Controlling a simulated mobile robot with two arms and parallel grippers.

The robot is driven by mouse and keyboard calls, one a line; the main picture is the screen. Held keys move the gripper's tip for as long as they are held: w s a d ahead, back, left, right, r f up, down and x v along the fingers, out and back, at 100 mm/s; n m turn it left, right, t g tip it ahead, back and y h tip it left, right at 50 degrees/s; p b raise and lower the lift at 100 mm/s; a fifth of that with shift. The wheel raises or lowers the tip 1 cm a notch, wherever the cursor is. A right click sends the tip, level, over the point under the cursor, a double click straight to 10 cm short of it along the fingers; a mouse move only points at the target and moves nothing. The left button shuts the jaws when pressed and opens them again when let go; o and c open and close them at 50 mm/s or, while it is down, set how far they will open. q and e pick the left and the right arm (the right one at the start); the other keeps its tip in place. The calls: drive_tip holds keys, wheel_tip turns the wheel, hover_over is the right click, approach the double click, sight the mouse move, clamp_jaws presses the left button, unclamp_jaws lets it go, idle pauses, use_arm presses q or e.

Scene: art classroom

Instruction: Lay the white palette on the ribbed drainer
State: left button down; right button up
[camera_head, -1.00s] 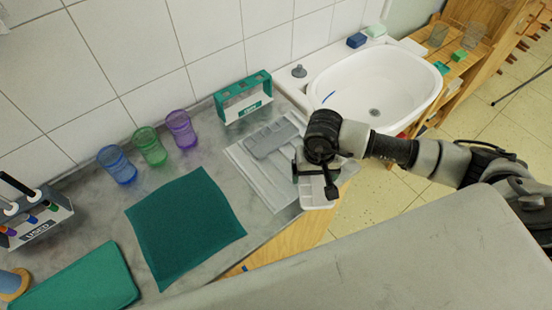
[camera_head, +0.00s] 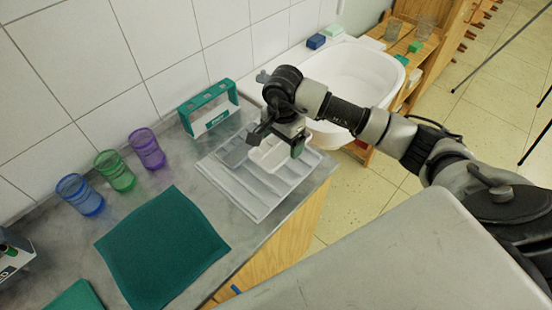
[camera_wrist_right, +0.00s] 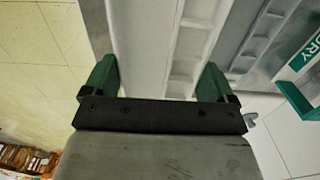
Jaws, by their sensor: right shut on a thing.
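My right gripper (camera_head: 280,139) is over the far right part of the ribbed drainer (camera_head: 228,184). It is shut on the white palette (camera_head: 268,156), which has shallow wells. In the right wrist view the palette (camera_wrist_right: 151,45) lies between the green fingers (camera_wrist_right: 157,80). The palette appears roughly level above the drainer; I cannot tell whether it touches the ribs. The gripper hides part of it. A grey palette (camera_head: 236,153) lies on the drainer just left of the white one. It also shows in the right wrist view (camera_wrist_right: 254,42). My left gripper is out of view.
A green-and-white rack (camera_head: 210,112) stands behind the drainer by the tiled wall. Blue (camera_head: 80,195), green (camera_head: 115,172) and purple (camera_head: 147,149) cups stand to the left. A dark green mat (camera_head: 160,245) lies in front. A white sink (camera_head: 355,75) is at the right.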

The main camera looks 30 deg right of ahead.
sight(277, 155)
drive_tip(key=shift+s+a+f+p, duration=0.35)
drive_tip(key=shift+s+a+f, duration=0.65)
drive_tip(key=shift+a, duration=0.25)
wheel_tip(277, 155, down, 3)
drive_tip(key=shift+s+f+p, duration=0.1)
drive_tip(key=shift+s+p, duration=0.05)
drive_tip(key=shift+p, duration=0.35)
drive_tip(key=shift+f, duration=0.45)
drive_tip(key=o, duration=0.7)
drive_tip(key=shift+f, duration=0.1)
wheel_tip(277, 155, up, 12)
drive_tip(key=shift+r+b, duration=0.15)
drive_tip(key=shift+b, duration=1.1)
